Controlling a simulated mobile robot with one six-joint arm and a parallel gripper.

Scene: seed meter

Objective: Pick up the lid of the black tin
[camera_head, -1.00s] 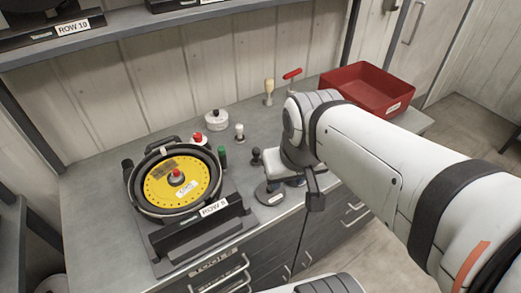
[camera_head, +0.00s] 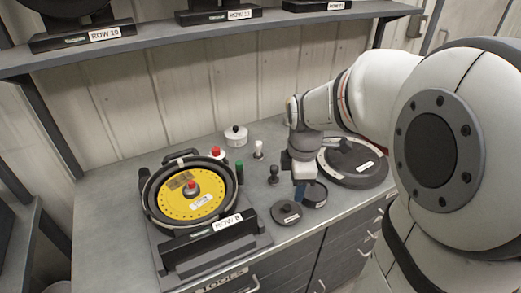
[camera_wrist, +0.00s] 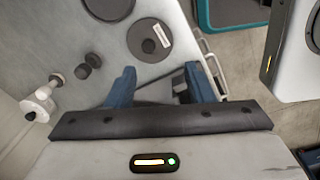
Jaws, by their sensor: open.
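My gripper (camera_head: 301,187) points down over the tin's left side, to the right of the lid. In the wrist view its blue fingers (camera_wrist: 158,86) are apart with nothing held; a dark rim shows partly between them.
A seed meter with a yellow disc (camera_head: 195,195) stands left of the lid, behind the ROW 8 sign (camera_head: 228,222). A black knob (camera_head: 273,174) stands behind the lid. A large black disc (camera_head: 372,178) lies at right. My arm covers the counter's back right.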

